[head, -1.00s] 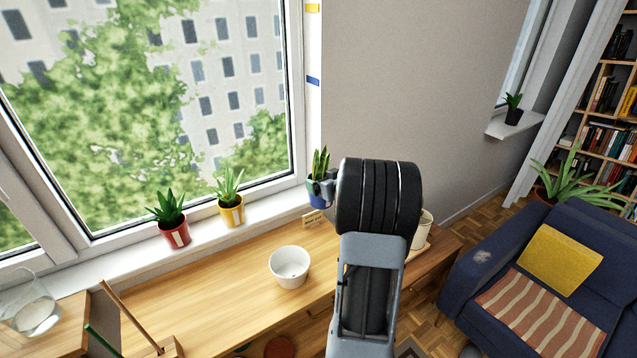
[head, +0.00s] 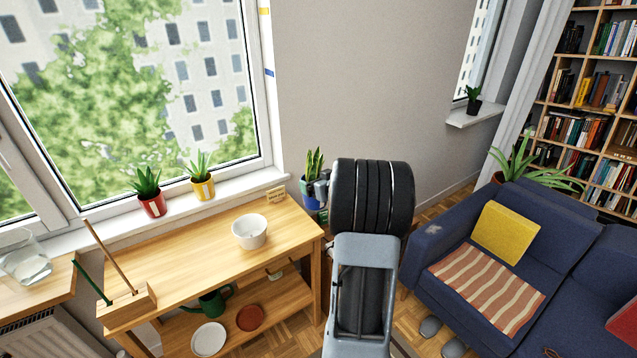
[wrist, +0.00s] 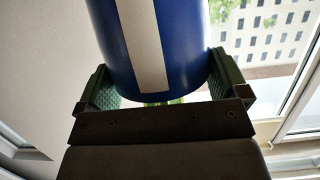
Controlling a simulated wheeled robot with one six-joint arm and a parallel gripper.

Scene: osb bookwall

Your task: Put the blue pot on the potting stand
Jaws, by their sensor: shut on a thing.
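The blue pot (head: 309,200) holds an upright, spiky green plant (head: 314,163). My gripper (head: 321,188) is shut on the pot, largely hidden behind my own arm in the head view. In the wrist view the blue pot (wrist: 183,45), with a pale stripe, sits between the two green-padded fingers (wrist: 165,90). In the head view the pot appears by the back right corner of a wooden bench with a lower shelf (head: 185,275), which looks like the potting stand. I cannot tell its height above the bench.
A white bowl (head: 250,231) and small sign (head: 276,195) stand on the bench top; a wooden box with sticks (head: 128,305) is at its left end. Red (head: 152,204) and yellow (head: 203,188) pots stand on the sill. A blue sofa (head: 560,240) is right. The bench's middle is clear.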

